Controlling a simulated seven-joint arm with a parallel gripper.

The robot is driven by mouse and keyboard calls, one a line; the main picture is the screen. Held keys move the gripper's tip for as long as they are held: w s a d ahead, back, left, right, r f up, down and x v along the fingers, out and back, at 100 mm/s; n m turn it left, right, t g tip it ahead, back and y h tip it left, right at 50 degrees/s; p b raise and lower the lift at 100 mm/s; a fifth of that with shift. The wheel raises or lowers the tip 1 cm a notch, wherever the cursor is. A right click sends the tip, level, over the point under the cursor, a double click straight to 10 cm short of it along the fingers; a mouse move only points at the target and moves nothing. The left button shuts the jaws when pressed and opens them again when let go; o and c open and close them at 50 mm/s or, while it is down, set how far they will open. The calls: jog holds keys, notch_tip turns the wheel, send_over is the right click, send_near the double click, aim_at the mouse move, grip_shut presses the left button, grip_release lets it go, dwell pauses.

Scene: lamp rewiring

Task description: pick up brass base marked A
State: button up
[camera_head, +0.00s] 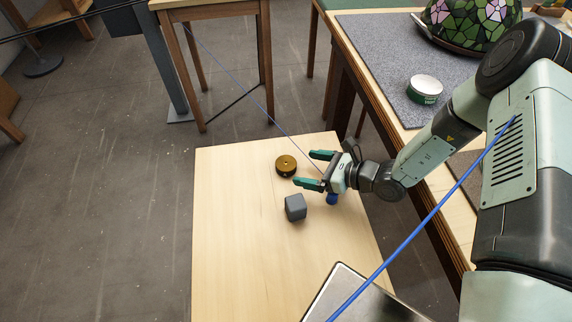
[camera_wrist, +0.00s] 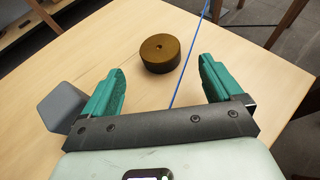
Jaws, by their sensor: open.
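The brass base (camera_head: 286,166) is a short round disc with a small hole in its top, lying on the pale wooden table. No letter A can be read on it in either view. My gripper (camera_head: 307,168) is open, its green fingers pointing left, just right of the base. In the wrist view the base (camera_wrist: 160,53) sits ahead of and between the two fingertips of my gripper (camera_wrist: 160,75), apart from both. Nothing is between the fingers except a blue cord passing behind.
A grey block (camera_head: 295,207) stands on the wooden table (camera_head: 235,230) close to my gripper; it also shows left of the fingers in the wrist view (camera_wrist: 62,105). A thin blue cord (camera_head: 246,90) runs past my gripper. The table's left side is clear.

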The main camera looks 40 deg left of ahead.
aim_at(290, 165)
jog(key=x, duration=0.6)
jog(key=shift+a+f, duration=0.1)
jog(key=shift+a, duration=0.15)
jog(key=c, duration=1.4)
